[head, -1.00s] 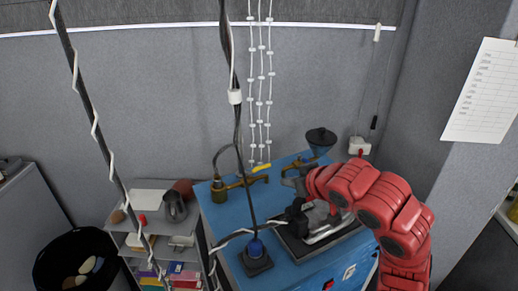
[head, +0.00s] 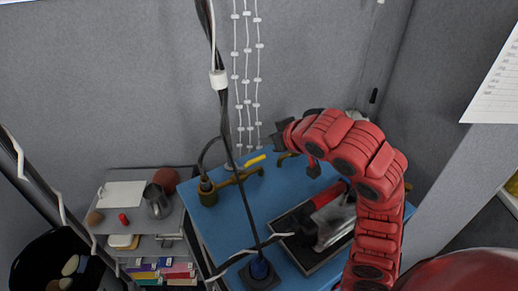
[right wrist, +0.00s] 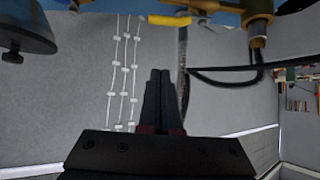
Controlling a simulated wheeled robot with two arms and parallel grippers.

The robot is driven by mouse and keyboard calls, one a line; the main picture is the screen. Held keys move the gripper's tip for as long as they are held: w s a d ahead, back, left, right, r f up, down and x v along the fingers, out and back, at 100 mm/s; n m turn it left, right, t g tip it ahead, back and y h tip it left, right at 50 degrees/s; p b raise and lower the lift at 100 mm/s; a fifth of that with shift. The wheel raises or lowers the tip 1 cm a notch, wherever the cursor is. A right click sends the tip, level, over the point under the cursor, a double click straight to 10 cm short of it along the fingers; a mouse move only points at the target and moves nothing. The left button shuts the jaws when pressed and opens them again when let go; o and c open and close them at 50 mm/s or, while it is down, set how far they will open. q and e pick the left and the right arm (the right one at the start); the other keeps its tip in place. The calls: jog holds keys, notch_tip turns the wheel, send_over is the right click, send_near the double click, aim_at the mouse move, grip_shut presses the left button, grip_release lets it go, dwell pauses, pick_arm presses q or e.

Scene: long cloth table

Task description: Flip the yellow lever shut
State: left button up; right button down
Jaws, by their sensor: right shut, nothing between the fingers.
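The yellow lever (head: 256,160) sits on a brass pipe valve (head: 208,192) at the back of the blue-topped table. The lever also shows at the top of the right wrist view (right wrist: 169,20), beside brass fittings (right wrist: 258,25). It appears to lie roughly along the pipe. My right gripper (head: 281,133) is raised behind and to the right of the lever, apart from it. In the right wrist view its fingers (right wrist: 160,92) are together and empty. My left gripper is not in view.
A dark tray (head: 290,258) with a grey and red tool is on the blue top (head: 225,226). A shelf unit (head: 118,222) stands left, and white beaded strings hang behind.

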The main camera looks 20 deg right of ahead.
aim_at(259, 158)
jog(key=w+f+p, duration=0.3)
jog(key=f+p, duration=0.1)
jog(key=f, duration=0.1)
jog(key=w+a+f+p, duration=0.1)
jog(key=w+f+p, duration=0.1)
jog(key=shift+w+f, duration=0.2)
jog(key=shift+w, duration=0.1)
jog(key=shift+s+f, duration=0.4)
jog(key=shift+s, duration=0.05)
jog(key=shift+a, duration=0.1)
